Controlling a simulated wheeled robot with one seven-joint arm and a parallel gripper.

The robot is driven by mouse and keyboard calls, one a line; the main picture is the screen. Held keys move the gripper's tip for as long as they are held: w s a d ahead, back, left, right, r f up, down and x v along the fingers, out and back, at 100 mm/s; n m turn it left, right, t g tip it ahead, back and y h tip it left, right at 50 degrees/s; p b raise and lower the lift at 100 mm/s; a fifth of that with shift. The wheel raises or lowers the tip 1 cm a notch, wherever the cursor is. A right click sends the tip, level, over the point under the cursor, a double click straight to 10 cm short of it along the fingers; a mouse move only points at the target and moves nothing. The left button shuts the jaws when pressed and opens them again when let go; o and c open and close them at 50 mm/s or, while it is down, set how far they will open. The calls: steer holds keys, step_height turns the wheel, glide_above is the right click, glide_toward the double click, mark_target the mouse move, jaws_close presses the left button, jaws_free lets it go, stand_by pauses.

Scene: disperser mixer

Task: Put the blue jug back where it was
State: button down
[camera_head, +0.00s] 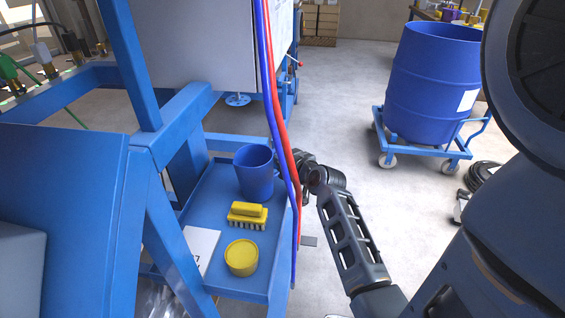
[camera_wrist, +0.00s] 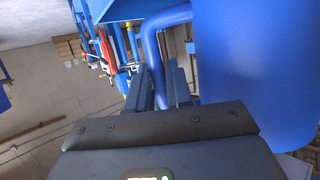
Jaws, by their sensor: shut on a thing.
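The blue jug (camera_head: 254,173) stands upright on, or just above, the blue tray shelf (camera_head: 212,188), near its far end. I cannot tell whether its base touches the shelf. My gripper (camera_head: 281,163) is at the jug's right side, partly hidden behind the hoses. In the wrist view the jug's body (camera_wrist: 255,65) fills the right side, and its handle (camera_wrist: 151,48) runs down between the two fingers of my gripper (camera_wrist: 163,85). The fingers are shut on the handle.
A yellow brush (camera_head: 248,215) and a yellow tub (camera_head: 241,257) sit on the shelf nearer than the jug, beside a white paper (camera_head: 201,246). Red (camera_head: 284,140) and blue (camera_head: 270,110) hoses hang along the shelf's right edge. A blue drum (camera_head: 428,85) stands on a trolley at right.

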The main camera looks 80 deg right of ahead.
steer(key=shift+f, duration=0.45)
steer(key=c, duration=1)
jaws_free()
steer(key=v, duration=1.2)
steer(key=w+a+f+n+t+y, duration=0.1)
steer(key=a+n+t+y, duration=0.15)
steer(key=a, duration=1.55)
steer(key=s+a+r+n+y, duration=0.2)
steer(key=s+a+r, duration=0.1)
steer(key=a, duration=0.3)
steer(key=s+a+r+n+t+y, duration=0.1)
steer(key=s+a+r+n+y, duration=0.1)
steer(key=a, duration=0.4)
steer(key=s+a+r+n+t+y, duration=0.1)
steer(key=s+a+r+n+y, duration=0.2)
steer(key=a, duration=0.3)
steer(key=shift+s+r+y, duration=0.25)
steer(key=shift+s+r, duration=0.2)
steer(key=shift+r, duration=0.1)
